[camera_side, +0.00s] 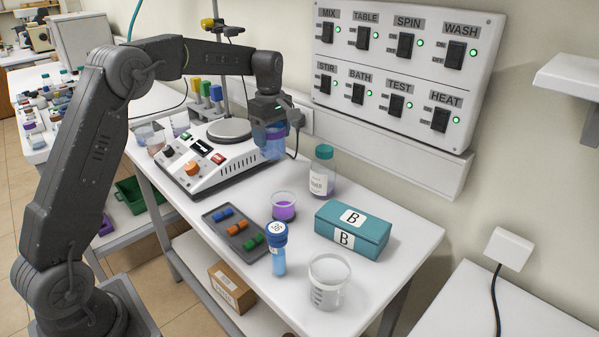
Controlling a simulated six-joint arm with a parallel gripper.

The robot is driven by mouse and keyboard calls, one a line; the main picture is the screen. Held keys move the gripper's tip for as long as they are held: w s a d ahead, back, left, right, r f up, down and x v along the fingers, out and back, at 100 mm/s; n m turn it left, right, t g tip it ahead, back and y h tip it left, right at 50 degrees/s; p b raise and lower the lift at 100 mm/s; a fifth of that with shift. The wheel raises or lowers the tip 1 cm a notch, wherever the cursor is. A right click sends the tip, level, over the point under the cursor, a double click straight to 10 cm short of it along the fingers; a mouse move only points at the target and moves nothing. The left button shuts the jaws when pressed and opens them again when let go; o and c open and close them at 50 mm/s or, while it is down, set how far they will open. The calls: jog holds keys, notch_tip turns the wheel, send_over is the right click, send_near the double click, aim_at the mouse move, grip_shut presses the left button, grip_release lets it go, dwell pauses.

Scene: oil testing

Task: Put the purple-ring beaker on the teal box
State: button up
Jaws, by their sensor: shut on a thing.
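The teal box (373,240) with white "B" labels sits on the right part of the white table, and its lid is clear. My gripper (270,124) is shut on a clear, blue-tinted beaker (272,150). It holds this beaker beside the hot plate's round top, left of and behind the teal box.
A teal-capped bottle (321,174) stands behind the teal box. A blue-capped tube (278,252) and a large empty-looking beaker (328,283) stand in front. A dark tray (233,231) holds coloured pieces. The hot plate (205,170) is at left, below a wall switch panel (400,75).

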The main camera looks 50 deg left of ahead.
jog(key=s+d+r, duration=0.1)
jog(key=d+r, duration=0.2)
jog(key=d, duration=0.4)
jog(key=s+d+r, duration=0.2)
jog(key=d+r, duration=0.2)
jog(key=d, duration=0.4)
send_over(353, 218)
jog(key=shift+f, duration=5.55)
jog(key=shift+f, duration=0.15)
jog(key=o, duration=0.9)
jog(key=shift+o, duration=0.2)
